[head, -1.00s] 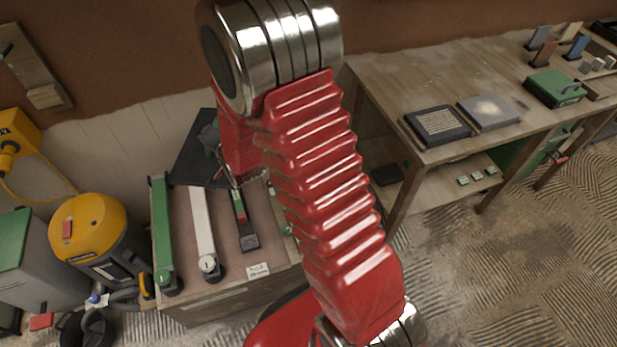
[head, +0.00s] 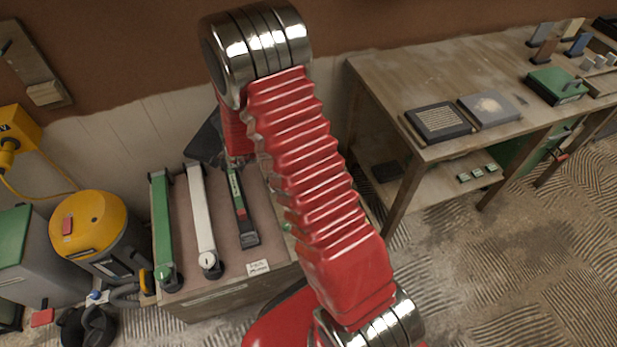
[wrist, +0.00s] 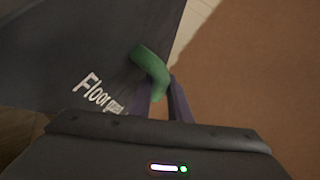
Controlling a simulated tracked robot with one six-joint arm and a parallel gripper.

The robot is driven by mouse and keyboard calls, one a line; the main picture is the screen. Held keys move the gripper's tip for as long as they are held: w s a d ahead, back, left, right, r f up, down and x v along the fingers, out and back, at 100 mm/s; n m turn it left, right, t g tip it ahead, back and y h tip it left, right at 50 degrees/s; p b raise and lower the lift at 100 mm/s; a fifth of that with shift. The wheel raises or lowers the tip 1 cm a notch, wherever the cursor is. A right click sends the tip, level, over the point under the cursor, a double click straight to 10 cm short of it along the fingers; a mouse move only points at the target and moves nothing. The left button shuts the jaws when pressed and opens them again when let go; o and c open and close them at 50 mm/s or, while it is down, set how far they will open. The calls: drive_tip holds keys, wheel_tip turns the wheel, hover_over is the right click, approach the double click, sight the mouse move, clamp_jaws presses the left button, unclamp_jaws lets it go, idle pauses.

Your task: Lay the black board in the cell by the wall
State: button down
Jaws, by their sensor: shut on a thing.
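The black board (head: 205,143) shows in the head view as a dark slab by the wall at the far end of the low bench, partly hidden by my arm. In the wrist view the black board (wrist: 85,45) is large and close, with white lettering starting "Floor". My gripper (wrist: 161,97) is shut on the board's green handle (wrist: 150,70). The gripper itself is hidden behind my arm in the head view. The low bench top (head: 222,215) carries long green, white and black pieces lying lengthwise. I cannot tell which part is the cell.
A yellow vacuum (head: 88,225) stands left of the low bench. A wooden table (head: 385,80) on the right holds a dark framed panel (head: 438,122), a grey panel (head: 490,108) and a green case (head: 556,86). Bare patterned floor lies in front of the table.

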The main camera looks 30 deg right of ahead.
drive_tip(key=w+d+f+h, duration=0.1)
drive_tip(key=d+f, duration=0.1)
drive_tip(key=w+d+f+m, duration=0.1)
drive_tip(key=d+f, duration=0.1)
drive_tip(key=d, duration=0.1)
drive_tip(key=w+d+f+m+g+h, duration=0.1)
drive_tip(key=w+d+f, duration=0.1)
drive_tip(key=shift+w+d+h, duration=0.1)
drive_tip(key=shift+d+h, duration=0.1)
drive_tip(key=shift+h, duration=0.1)
drive_tip(key=s+d+f+m+g+h, duration=0.2)
drive_tip(key=d+f+m+g+h, duration=0.1)
drive_tip(key=d+f, duration=0.7)
drive_tip(key=s+d+f+m+g+h, duration=0.3)
drive_tip(key=d+f, duration=0.6)
drive_tip(key=f, duration=0.7)
drive_tip(key=m, duration=0.2)
drive_tip(key=shift+s+d+m+g+h, duration=0.3)
drive_tip(key=shift+s+d+h, duration=0.05)
drive_tip(key=shift+d+h, duration=0.05)
wheel_tip(320, 180, down, 6)
drive_tip(key=shift+f, duration=0.15)
drive_tip(key=shift+f, duration=1.85)
